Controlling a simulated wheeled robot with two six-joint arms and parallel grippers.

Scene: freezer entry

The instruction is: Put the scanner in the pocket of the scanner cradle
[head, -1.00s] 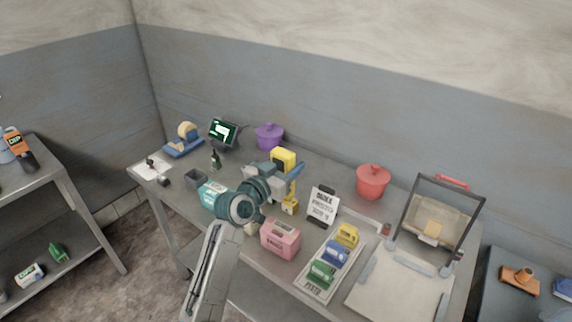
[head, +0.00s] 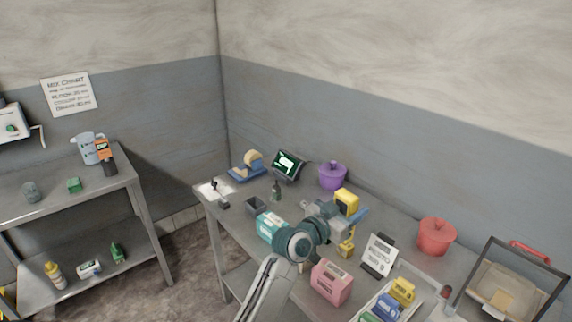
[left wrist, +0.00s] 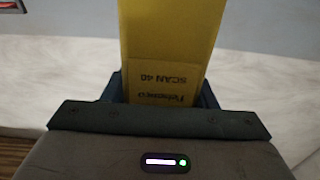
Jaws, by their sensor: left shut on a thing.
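The scanner (head: 346,201) is yellow with a dark face. It shows above my left gripper (head: 340,214) in the head view, over the back part of the metal table. In the left wrist view my left gripper (left wrist: 165,98) is shut on the yellow scanner (left wrist: 168,45), which bears a label reading SCAN 40. More yellow shows just below the gripper in the head view; I cannot tell whether it is the same piece. A small dark grey open box (head: 256,206) stands left of the gripper; I cannot tell whether it is the cradle. My right gripper is out of view.
A shelf (head: 130,195) stands left.

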